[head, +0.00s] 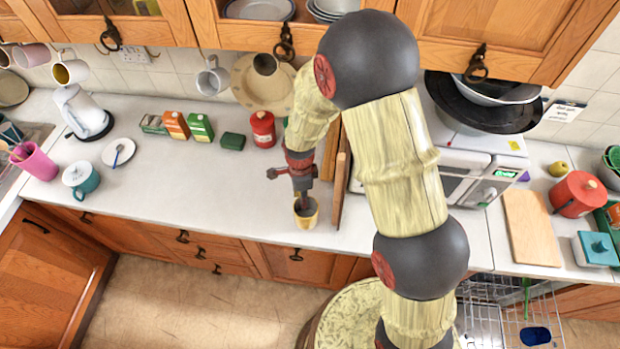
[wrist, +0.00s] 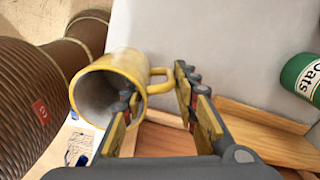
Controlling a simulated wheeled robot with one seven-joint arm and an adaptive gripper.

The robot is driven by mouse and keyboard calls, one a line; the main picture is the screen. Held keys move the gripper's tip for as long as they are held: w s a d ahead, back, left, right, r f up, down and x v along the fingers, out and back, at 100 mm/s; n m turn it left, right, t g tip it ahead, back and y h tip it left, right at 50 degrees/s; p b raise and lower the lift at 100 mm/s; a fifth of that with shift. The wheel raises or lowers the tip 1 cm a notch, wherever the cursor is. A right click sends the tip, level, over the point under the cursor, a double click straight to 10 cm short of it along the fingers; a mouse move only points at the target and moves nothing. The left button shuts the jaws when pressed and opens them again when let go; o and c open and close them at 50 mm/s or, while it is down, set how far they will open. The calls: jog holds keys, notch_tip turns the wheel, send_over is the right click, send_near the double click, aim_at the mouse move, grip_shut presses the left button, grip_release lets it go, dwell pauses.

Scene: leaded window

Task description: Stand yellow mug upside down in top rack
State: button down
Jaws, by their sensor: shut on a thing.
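The yellow mug (head: 306,216) is at my gripper (head: 302,190), near the front edge of the worktop, with its dark mouth facing up. I cannot tell whether its base touches the worktop. In the wrist view the yellow mug (wrist: 113,62) has its mouth towards the camera and its handle to the right. My gripper (wrist: 158,97) is closed on it: one finger is at the mouth, the other is on the handle side. The exact contact is hard to see. The wire rack (head: 482,312) is at the lower right, with a dark blue item in it.
A wooden board (head: 340,190) stands upright close right of my gripper, beside the microwave (head: 470,180). A red canister (head: 262,130) and boxes stand at the back. The worktop left of the mug is mostly clear. A green oats tin (wrist: 305,75) shows in the wrist view.

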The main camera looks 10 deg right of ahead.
jog(key=shift+s+r+m, duration=0.15)
jog(key=shift+s+m, duration=0.1)
jog(key=shift+m, duration=0.05)
jog(key=shift+s+f, duration=0.1)
jog(key=shift+f, duration=0.15)
jog(key=shift+f+b, duration=1.5)
jog(key=shift+f, duration=1.4)
jog(key=shift+f+b, duration=0.35)
jog(key=shift+f, duration=0.05)
jog(key=c, duration=1.3)
grip_release()
notch_tip(320, 180, up, 12)
jog(key=shift+f, duration=0.1)
